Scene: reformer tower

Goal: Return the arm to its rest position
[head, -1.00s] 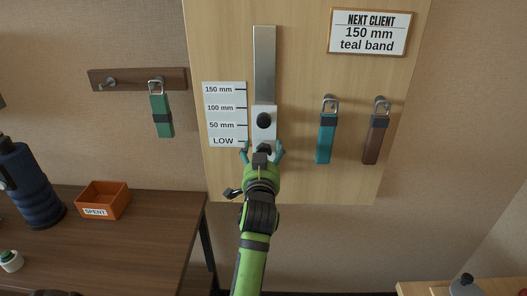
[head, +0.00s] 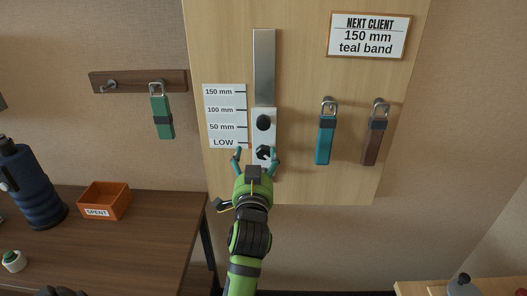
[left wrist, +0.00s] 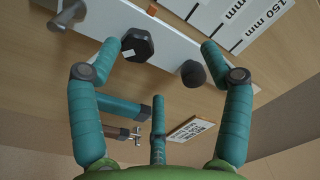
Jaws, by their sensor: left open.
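My left gripper (head: 256,158) is open and empty, just below and in front of the white carriage (head: 258,114) on the metal rail (head: 264,68). The carriage has a round black knob (head: 264,122) and, lower down, a black faceted knob (head: 264,152) in front of the gripper's opening. In the left wrist view the teal fingers (left wrist: 160,58) are spread wide, with the faceted knob (left wrist: 137,45) and round knob (left wrist: 193,73) beyond them, apparently untouched. The carriage's lower part is by the LOW mark of the scale (head: 225,119). My right gripper is not in view.
A teal band (head: 325,138) and a brown band (head: 376,138) hang right of the rail. A green band (head: 162,116) hangs on the left rack (head: 108,85). The desk (head: 145,232) holds an orange SPENT bin (head: 105,200) and a blue bottle (head: 28,185). A sign (head: 369,36) reads 150 mm, teal band.

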